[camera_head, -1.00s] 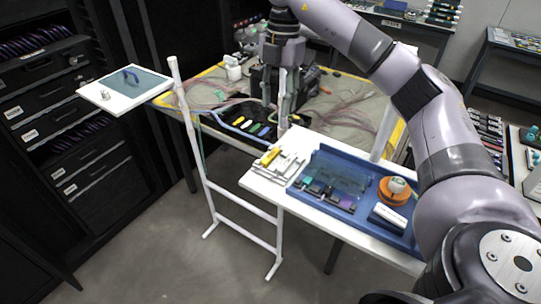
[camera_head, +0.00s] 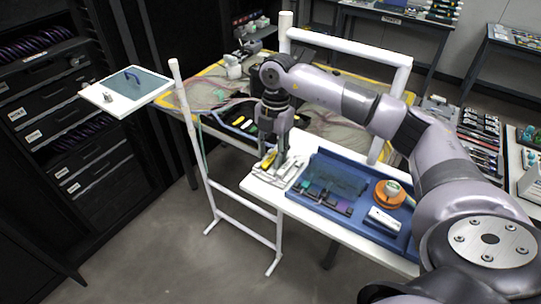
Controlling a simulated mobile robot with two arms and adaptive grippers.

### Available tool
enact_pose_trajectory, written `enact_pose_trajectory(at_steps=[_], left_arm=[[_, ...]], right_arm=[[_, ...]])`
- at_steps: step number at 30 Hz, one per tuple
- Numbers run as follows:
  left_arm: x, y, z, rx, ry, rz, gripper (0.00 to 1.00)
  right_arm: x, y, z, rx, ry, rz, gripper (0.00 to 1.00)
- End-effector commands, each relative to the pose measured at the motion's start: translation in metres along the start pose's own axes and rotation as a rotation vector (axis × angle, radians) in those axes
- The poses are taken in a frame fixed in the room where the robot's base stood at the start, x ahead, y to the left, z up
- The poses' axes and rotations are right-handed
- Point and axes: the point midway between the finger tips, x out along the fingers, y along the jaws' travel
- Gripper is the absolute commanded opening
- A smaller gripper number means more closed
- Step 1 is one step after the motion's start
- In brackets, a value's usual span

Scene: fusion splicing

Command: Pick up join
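Nothing in view can be told for sure as the join. A white slotted holder (camera_head: 289,171) lies at the left end of the white shelf, with a small yellow piece (camera_head: 267,161) on its left side. My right gripper (camera_head: 275,158) points straight down over the back of this holder. Its two fingers look apart, and I see nothing held between them. The fingers hide part of the holder, and whether they touch it is unclear. My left gripper is not in view.
A blue tray (camera_head: 381,238) beside the holder carries dark clips, an orange spool (camera_head: 388,194) and a white box (camera_head: 383,220). White frame posts (camera_head: 190,130) stand left and behind. A yellow-edged table with cables lies behind. A small white tray (camera_head: 104,102) is at left.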

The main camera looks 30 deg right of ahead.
Motion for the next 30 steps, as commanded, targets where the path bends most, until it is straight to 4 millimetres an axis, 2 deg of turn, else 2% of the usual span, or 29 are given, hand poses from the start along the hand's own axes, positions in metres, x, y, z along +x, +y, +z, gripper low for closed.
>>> enact_pose_trajectory(at_steps=[9, 26, 30], left_arm=[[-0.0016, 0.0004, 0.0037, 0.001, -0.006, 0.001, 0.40], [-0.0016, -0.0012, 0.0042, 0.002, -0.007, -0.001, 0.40], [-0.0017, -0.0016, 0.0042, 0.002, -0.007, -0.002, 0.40]], right_arm=[[0.0067, 0.0001, 0.0000, 0.000, 0.000, 0.001, 0.38], [0.0062, 0.0000, 0.0000, 0.000, 0.000, 0.000, 0.00], [0.0061, 0.0000, 0.0001, 0.000, 0.000, 0.001, 0.00]])
